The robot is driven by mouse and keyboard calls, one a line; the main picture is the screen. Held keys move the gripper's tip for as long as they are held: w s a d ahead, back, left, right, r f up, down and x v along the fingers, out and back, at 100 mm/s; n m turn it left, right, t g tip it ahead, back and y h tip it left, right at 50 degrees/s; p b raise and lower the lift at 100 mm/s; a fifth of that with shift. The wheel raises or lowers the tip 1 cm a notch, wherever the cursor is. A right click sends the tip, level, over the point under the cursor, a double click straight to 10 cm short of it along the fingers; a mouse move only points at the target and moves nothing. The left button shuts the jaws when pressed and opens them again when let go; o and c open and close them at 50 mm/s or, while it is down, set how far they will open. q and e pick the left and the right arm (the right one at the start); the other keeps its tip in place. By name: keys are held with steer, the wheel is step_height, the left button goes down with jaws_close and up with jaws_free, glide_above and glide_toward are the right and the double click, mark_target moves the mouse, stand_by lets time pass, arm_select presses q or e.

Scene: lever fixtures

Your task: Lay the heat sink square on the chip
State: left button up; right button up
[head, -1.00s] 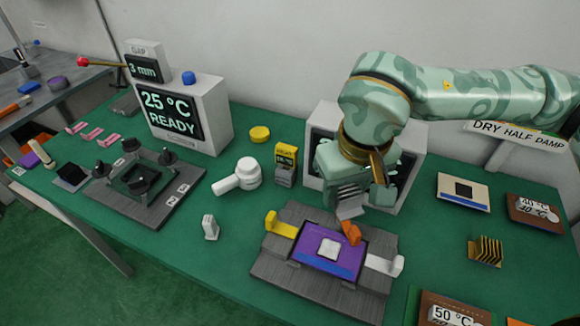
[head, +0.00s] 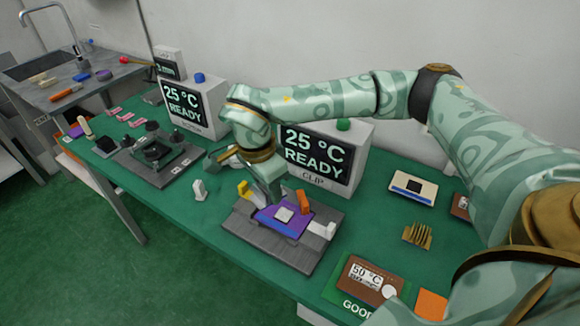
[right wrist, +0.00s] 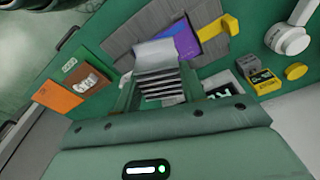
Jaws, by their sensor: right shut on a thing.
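A purple board (head: 267,222) with a pale square chip (head: 284,214) lies in the grey clip fixture (head: 325,212). A yellow lever (head: 244,188), an upright orange lever (head: 305,202) and a white lever (head: 325,231) stand around it. My right gripper (head: 274,198) is over the board's back edge. In the right wrist view it is shut on a grey finned heat sink (right wrist: 160,85), with a pale flat plate (right wrist: 155,53) at its far end. The heat sink is apart from the chip and mostly hidden in the head view. My left gripper is out of view.
The CLIP display (head: 318,155) stands close behind my right gripper. A gold finned block (head: 418,235) and a cream pad (head: 413,188) lie to the right. A small pale piece (head: 200,190) stands left of the fixture. Another fixture (head: 155,152) is further left.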

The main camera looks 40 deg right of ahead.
mark_target(285, 215)
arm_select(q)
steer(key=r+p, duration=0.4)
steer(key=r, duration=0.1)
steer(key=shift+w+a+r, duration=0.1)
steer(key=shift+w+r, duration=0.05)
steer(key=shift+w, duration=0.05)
arm_select(e)
steer(key=w+d+f+m+g, duration=0.1)
steer(key=d+f+m, duration=0.2)
steer(key=m, duration=1.1)
steer(key=shift+w+d+y, duration=0.15)
steer(key=shift+d+y, duration=0.25)
steer(key=shift+d, duration=0.65)
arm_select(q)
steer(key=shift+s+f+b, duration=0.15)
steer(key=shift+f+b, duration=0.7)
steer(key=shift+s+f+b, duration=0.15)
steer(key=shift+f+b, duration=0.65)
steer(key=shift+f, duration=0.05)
arm_select(e)
steer(key=shift+f, duration=4.4)
steer(key=o, duration=1.1)
